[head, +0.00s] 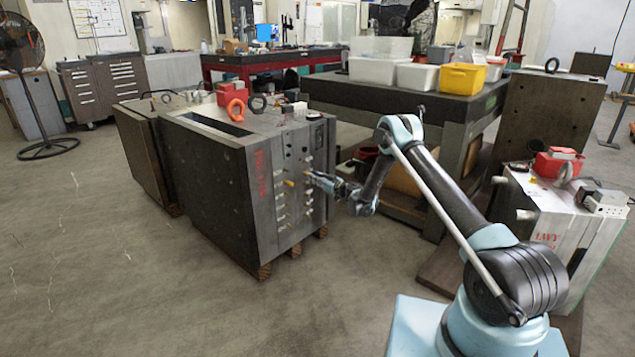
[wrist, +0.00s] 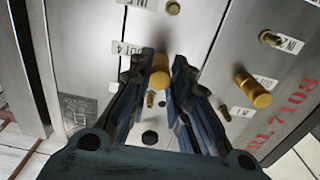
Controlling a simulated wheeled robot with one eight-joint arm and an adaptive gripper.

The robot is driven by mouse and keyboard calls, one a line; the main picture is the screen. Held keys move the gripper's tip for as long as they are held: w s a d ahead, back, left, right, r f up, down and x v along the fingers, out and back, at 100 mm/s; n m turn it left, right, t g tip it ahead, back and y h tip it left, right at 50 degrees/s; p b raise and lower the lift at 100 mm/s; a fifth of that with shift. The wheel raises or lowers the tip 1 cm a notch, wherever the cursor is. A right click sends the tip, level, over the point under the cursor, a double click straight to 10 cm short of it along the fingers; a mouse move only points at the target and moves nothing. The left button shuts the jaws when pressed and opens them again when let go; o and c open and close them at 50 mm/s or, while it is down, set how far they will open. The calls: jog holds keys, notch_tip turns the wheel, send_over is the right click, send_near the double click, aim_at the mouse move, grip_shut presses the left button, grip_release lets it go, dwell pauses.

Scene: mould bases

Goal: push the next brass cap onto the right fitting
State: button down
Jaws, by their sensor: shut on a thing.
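My gripper (wrist: 165,85) is shut on a brass cap (wrist: 160,72), which sits between its fingertips close to the steel face of the mould base. Whether the cap touches a fitting behind it is hidden. A brass cap (wrist: 253,90) stands on the face to the right, and another brass piece (wrist: 173,7) is at the top. A bare fitting (wrist: 270,38) is beside the IN 2 label. In the head view my gripper (head: 322,181) is at the mould base's (head: 213,190) fitting face.
Another small fitting (wrist: 225,112) sticks out right of my fingers. A red-lettered mould base (head: 560,225) stands at the right, and a dark table (head: 400,98) with bins stands behind my arm. The floor (head: 110,270) at the left front is clear.

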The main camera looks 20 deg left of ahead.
jog(key=shift+w+a, duration=0.1)
jog(key=shift+a, duration=0.2)
jog(key=c, duration=1.4)
grip_release()
jog(key=o, duration=0.4)
jog(key=shift+w, duration=0.1)
jog(key=shift+d, duration=0.15)
jog(key=v, duration=0.6)
jog(key=shift+d, duration=0.35)
